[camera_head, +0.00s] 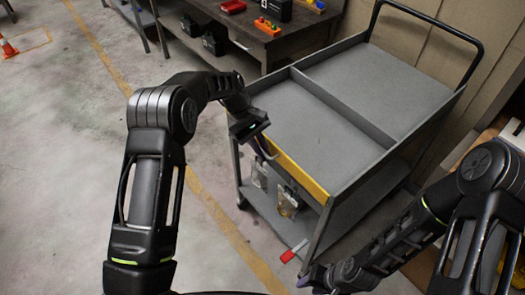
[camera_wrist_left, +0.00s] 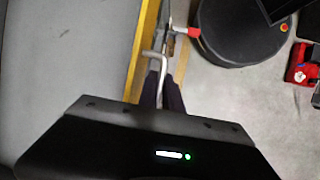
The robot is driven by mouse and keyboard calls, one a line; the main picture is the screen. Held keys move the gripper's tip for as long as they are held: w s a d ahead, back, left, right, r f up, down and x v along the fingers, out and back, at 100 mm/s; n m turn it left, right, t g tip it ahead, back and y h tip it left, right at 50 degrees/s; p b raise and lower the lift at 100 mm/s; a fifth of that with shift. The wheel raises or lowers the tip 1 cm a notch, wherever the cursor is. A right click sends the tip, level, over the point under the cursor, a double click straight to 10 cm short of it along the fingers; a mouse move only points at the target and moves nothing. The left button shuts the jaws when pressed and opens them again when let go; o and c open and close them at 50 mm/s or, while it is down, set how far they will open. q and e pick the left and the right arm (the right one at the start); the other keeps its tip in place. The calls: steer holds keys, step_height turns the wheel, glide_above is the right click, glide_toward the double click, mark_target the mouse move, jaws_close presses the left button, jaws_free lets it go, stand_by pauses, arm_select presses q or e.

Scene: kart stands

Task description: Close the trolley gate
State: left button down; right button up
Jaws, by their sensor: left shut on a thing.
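The grey trolley (camera_head: 395,155) stands at the centre right, with a divided upper deck and a lower shelf. Its yellow-topped gate (camera_head: 303,180) runs along the near edge of the upper deck; it shows as a yellow strip (camera_wrist_left: 145,45) in the left wrist view. A bent metal handle (camera_wrist_left: 158,57) sticks out beside the strip. My left gripper (camera_wrist_left: 166,88) is shut on this handle; in the head view it (camera_head: 258,138) is at the gate's far left end. My right gripper (camera_head: 312,280) is low near the trolley's front corner, its fingers too small to read.
A red piece with a pale tip (camera_head: 292,252) is beside the trolley's near corner. Clear pouches (camera_head: 287,204) hang below the gate. A dark workbench (camera_head: 262,38) with bins stands behind. Open floor (camera_head: 60,170) lies left.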

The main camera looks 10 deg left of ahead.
arm_select(q)
steer(key=c, duration=1.8)
jaws_free()
steer(key=shift+d, duration=0.1)
steer(key=shift+b+v, duration=0.85)
steer(key=shift+v, duration=3.1)
steer(key=shift+f, duration=0.1)
